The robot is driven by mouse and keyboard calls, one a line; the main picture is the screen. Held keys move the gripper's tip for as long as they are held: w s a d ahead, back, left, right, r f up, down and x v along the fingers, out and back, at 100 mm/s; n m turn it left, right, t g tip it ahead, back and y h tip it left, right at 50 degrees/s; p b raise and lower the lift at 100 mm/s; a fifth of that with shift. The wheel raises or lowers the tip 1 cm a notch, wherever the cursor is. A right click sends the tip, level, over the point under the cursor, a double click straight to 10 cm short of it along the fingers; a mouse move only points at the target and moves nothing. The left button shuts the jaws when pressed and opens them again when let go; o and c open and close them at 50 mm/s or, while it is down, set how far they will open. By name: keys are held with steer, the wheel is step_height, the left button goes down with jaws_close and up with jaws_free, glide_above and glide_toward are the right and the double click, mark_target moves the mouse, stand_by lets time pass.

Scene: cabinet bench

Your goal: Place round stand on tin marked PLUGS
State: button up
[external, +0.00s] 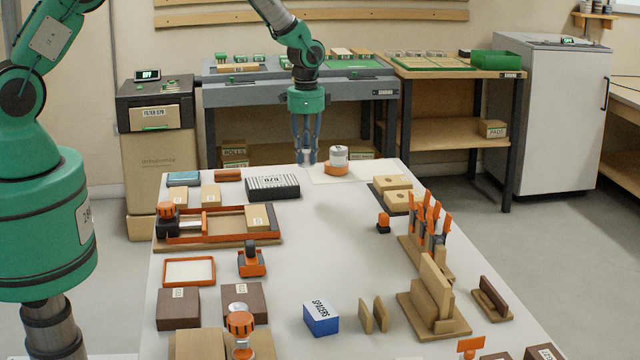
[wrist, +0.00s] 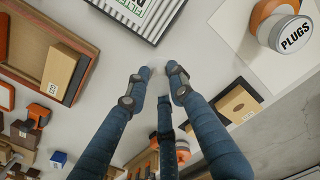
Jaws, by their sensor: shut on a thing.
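The tin marked PLUGS (wrist: 294,36) stands upright at the upper right of the wrist view, with a white lid and orange lower down. In the external view the tin (external: 338,156) stands near the far edge of the bench. My gripper (external: 308,160) points down just left of it, apart from it. In the wrist view my gripper (wrist: 160,76) has its fingertips close together with a small gap. I cannot identify the round stand with certainty in either view.
A striped black box (external: 272,187) lies left of my gripper. Wooden blocks (external: 392,188) lie to the right of the tin. A wooden frame (external: 218,226) is at the left of the bench, and orange-handled tools (external: 430,215) stand on the right. The bench middle is clear.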

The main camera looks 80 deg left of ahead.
steer(key=s+a+r, duration=0.1)
steer(key=a+r, duration=0.3)
steer(key=a, duration=0.5)
steer(key=shift+s, duration=0.15)
steer(key=shift+a, duration=0.1)
glide_above(339, 148)
steer(key=shift+s+d+f+b, duration=0.25)
steer(key=shift+s+f+b, duration=0.1)
steer(key=shift+f, duration=0.4)
steer(key=shift+w+a, duration=0.1)
steer(key=shift+w, duration=0.05)
steer(key=shift+w+a+f, duration=0.1)
steer(key=shift+w, duration=0.05)
steer(key=shift+f, duration=1.7)
steer(key=shift+f, duration=0.15)
